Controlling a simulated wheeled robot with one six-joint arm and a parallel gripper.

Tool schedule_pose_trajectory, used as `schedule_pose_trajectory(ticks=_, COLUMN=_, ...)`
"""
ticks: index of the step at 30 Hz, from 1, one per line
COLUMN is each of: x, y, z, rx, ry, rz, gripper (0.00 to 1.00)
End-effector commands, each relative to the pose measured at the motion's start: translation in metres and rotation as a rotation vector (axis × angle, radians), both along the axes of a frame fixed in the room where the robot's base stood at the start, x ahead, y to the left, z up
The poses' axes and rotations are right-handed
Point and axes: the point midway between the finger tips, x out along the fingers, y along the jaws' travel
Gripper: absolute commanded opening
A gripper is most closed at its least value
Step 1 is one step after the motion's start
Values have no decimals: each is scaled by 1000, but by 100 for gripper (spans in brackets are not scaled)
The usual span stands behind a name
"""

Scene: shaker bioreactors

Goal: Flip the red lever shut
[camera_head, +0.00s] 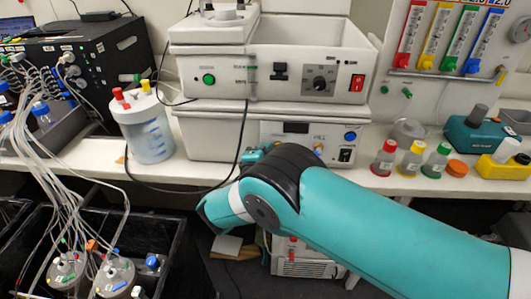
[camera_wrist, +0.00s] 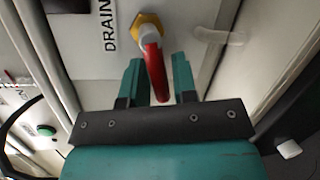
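The red lever (camera_wrist: 155,68) shows in the wrist camera view, on a brass-coloured hex fitting (camera_wrist: 147,25) fixed to a pale panel. The word DRAIN (camera_wrist: 105,25) is printed beside it. The lever hangs from the fitting towards my gripper (camera_wrist: 157,75). My gripper is open, with one teal finger to each side of the lever and visible gaps between. I cannot tell whether the fingers touch it. In the head camera view my teal arm hides the gripper, and I cannot make out the lever there.
A white bench (camera_head: 400,183) carries stacked white instruments (camera_head: 225,133), a lidded container (camera_head: 148,130) and several capped bottles (camera_head: 411,160). Black bins (camera_head: 165,240) with tubed vessels (camera_head: 113,275) stand at lower left. A white unit (camera_head: 310,262) stands under the bench.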

Motion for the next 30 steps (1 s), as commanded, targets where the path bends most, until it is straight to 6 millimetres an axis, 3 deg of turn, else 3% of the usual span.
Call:
schedule_pose_trajectory(ticks=1, x=0, y=0, z=0, rx=0, ry=0, rz=0, gripper=19)
schedule_pose_trajectory(ticks=3, x=0, y=0, z=0, rx=0, ry=0, rz=0, gripper=3)
schedule_pose_trajectory(ticks=4, x=0, y=0, z=0, rx=0, ry=0, rz=0, gripper=0)
schedule_pose_trajectory(ticks=10, x=0, y=1, z=1, rx=33, ry=-1, rz=-1, gripper=0)
schedule_pose_trajectory(ticks=19, x=0, y=2, z=9, rx=279, ry=-9, rz=-1, gripper=0)
schedule_pose_trajectory(ticks=28, x=0, y=2, z=11, rx=297, ry=-9, rz=0, gripper=0)
schedule_pose_trajectory(ticks=29, x=0, y=2, z=11, rx=297, ry=-9, rz=0, gripper=18)
schedule_pose_trajectory(ticks=30, x=0, y=2, z=11, rx=297, ry=-9, rz=0, gripper=26)
